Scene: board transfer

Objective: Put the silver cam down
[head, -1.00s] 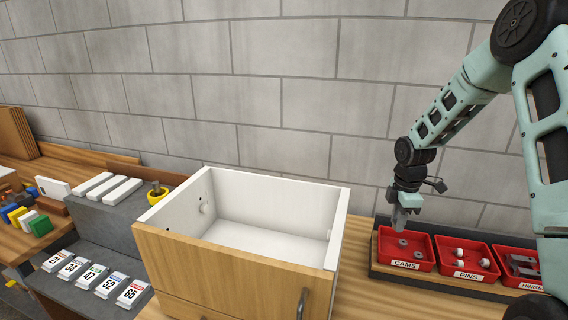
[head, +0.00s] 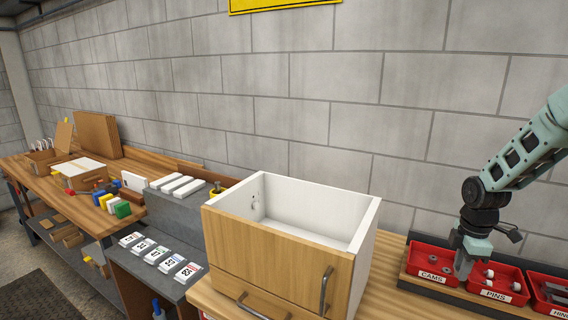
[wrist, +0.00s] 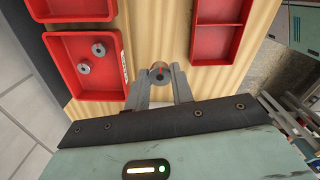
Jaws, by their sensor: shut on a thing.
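My gripper (wrist: 160,82) is shut on the silver cam (wrist: 160,72), a small grey cylinder with a red mark, at its fingertips. In the wrist view they are over bare wood between red trays; I cannot tell how high. In the head view my gripper (head: 463,270) is by the right side of the red CAMS tray (head: 417,271), near the PINS tray, and the held cam is not clear there. Two other silver cams (wrist: 91,57) lie in the red tray at left in the wrist view.
The PINS tray (head: 515,301) with white pins stands to the right. A divided red tray (wrist: 220,46) lies right of my gripper in the wrist view. An open white-lined drawer cabinet (head: 270,255) stands left of the trays. Numbered cards (head: 158,256) lie farther left.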

